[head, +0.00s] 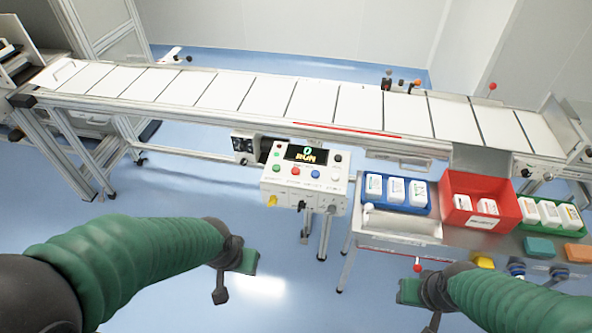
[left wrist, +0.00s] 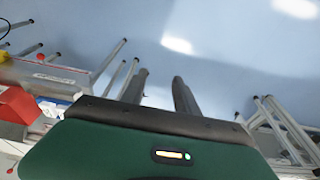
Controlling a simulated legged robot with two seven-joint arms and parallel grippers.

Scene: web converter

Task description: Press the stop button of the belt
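The white control box (head: 305,195) stands in front of the belt (head: 270,95). Its dark display (head: 306,154) reads RUN below a green symbol. A red button (head: 295,171) sits on its sloped face, between a green button (head: 275,168) and a blue button (head: 317,174). The button labels are too small to read. My left gripper (head: 222,294) is below and left of the box, clear of it. The left wrist view shows its two dark fingers (left wrist: 160,92) apart with nothing between them. My right gripper (head: 432,320) is low near the side table; its opening is not clear.
The side table (head: 400,226) at right carries a blue bin (head: 398,208), a red bin (head: 480,190) and a green bin (head: 550,228) with white bottles. A red-knobbed lever (head: 417,267) projects at its front. Blue floor lies open between my left gripper and the box.

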